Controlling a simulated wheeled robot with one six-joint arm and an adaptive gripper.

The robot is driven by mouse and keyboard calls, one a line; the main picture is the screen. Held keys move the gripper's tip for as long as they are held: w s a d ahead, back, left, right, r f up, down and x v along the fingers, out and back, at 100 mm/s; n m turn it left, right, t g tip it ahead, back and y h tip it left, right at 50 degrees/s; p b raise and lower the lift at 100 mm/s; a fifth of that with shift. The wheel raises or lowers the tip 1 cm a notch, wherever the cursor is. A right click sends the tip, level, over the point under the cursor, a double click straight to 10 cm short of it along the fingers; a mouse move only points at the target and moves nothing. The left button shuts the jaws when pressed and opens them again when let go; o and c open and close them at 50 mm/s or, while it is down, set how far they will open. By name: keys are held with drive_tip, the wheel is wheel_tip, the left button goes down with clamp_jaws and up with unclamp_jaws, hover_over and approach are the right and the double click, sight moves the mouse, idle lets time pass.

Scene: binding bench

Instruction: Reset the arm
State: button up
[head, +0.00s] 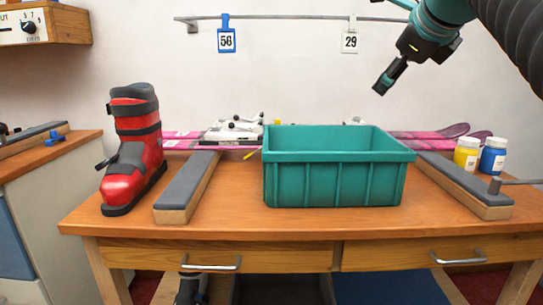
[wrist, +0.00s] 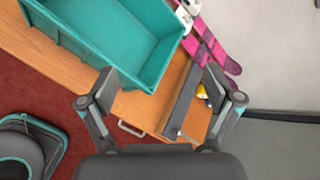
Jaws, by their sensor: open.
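My gripper (head: 388,80) is raised above the right part of the bench, in front of the wall, at the upper right of the head view. In the wrist view my gripper (wrist: 160,92) shows two fingers spread wide apart, with nothing between them. The wrist view looks down on the bench from above. My arm reaches in from the top right corner of the head view.
A teal bin (head: 335,185) stands on the wooden bench (head: 235,222). A red ski boot (head: 134,150) stands at left. Padded rests (head: 190,185) flank the bin; pink skis (head: 440,136) lie behind. Yellow (head: 467,153) and blue (head: 493,156) jars stand at right. Tags (head: 226,40) hang from a rail.

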drive_tip(key=s+a+f+n+g, duration=0.2)
drive_tip(key=s+f+n, duration=0.5)
drive_tip(key=f, duration=0.6)
drive_tip(key=s+a+f+n+g, duration=0.1)
drive_tip(key=s+a+f+n, duration=0.1)
drive_tip(key=s+f+n, duration=0.5)
drive_tip(key=s+a+f+n+g, duration=0.2)
drive_tip(key=s+f+n, duration=0.6)
drive_tip(key=f, duration=1.2)
drive_tip(key=n, duration=0.4)
drive_tip(key=shift+a+f+g, duration=0.2)
drive_tip(key=shift+f+g, duration=0.1)
drive_tip(key=shift+f, duration=0.1)
